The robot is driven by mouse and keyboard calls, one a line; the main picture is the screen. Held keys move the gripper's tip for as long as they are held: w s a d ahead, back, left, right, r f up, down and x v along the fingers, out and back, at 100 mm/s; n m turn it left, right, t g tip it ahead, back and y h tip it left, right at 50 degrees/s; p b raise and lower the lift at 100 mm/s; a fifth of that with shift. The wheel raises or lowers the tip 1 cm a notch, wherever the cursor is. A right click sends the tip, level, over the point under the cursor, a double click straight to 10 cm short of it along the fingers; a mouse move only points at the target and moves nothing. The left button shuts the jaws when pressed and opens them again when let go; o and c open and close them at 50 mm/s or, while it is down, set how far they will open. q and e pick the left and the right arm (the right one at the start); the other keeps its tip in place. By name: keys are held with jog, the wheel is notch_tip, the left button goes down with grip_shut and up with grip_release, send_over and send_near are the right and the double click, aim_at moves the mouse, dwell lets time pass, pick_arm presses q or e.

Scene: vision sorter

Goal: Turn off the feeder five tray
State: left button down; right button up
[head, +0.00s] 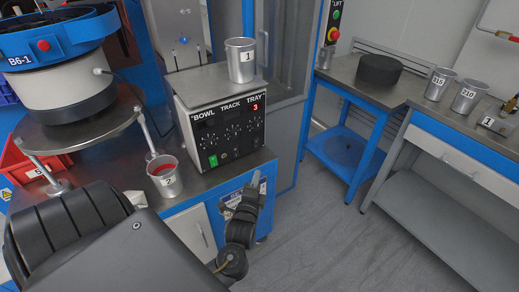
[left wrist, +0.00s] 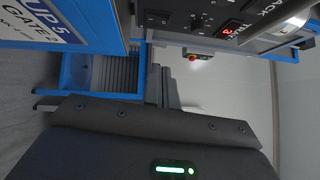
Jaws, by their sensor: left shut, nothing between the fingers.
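The feeder control box (head: 220,118) stands on the steel bench, with "BOWL TRACK TRAY" across its top. A red 3 is lit under TRAY (head: 255,106), and the other displays look dark. Knobs and small switches cover its face, and a green switch (head: 213,161) is at the lower left. My left gripper (head: 256,182) is in front of the bench, below and right of the box, apart from it. It is shut and empty. In the left wrist view the box's panel (left wrist: 205,20) crosses the top, with a red display lit; the left gripper (left wrist: 163,72) is below it. My right gripper is not in view.
Cup 1 (head: 241,62) stands on the box and cup 2 (head: 164,177), with red contents, beside it. The bowl feeder (head: 66,80) is at left. Tables with cups (head: 438,85) and a black disc (head: 379,69) stand right. The floor (head: 330,225) between is clear.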

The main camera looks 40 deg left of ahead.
pick_arm(q)
send_near(259, 141)
jog(key=w, duration=0.4)
jog(key=shift+w+a+r, duration=0.15)
jog(key=shift+w+a, duration=0.05)
jog(key=shift+a, duration=0.3)
jog(key=shift+w+a+r, duration=0.1)
jog(key=shift+w+a, duration=0.1)
jog(key=shift+a, duration=0.3)
jog(key=shift+w+a, duration=0.1)
jog(key=shift+a, duration=0.2)
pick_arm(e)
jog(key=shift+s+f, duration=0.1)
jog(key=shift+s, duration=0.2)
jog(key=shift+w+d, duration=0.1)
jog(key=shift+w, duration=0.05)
